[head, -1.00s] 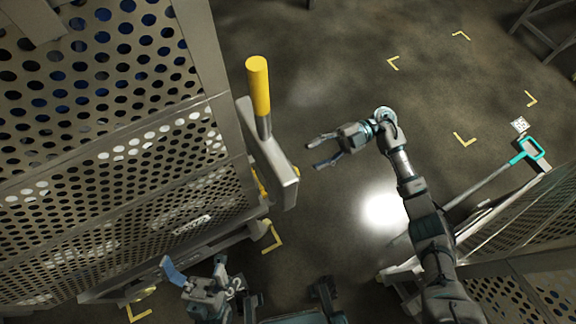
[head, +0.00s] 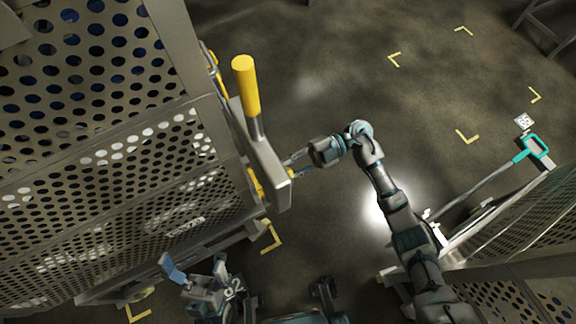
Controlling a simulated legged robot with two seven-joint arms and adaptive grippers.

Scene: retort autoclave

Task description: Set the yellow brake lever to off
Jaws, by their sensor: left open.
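The brake lever has a yellow handle (head: 245,86) on a grey stem and stands up, tilted slightly, from a grey block (head: 265,160) at the corner of the perforated cart on the left. My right gripper (head: 296,159) reaches in from the right, just beside the grey block and below the yellow handle. Its fingertips are partly hidden behind the block, so I cannot tell how far apart they are or whether they touch anything. My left gripper (head: 194,274), with a blue finger showing, is open and empty at the bottom left, in front of the cart.
The tall perforated cart (head: 95,180) fills the left side. Another perforated cart (head: 510,255) stands at the lower right. A bar with a teal handle (head: 533,146) is beside it. The floor (head: 330,60) with yellow corner marks is clear between and beyond them.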

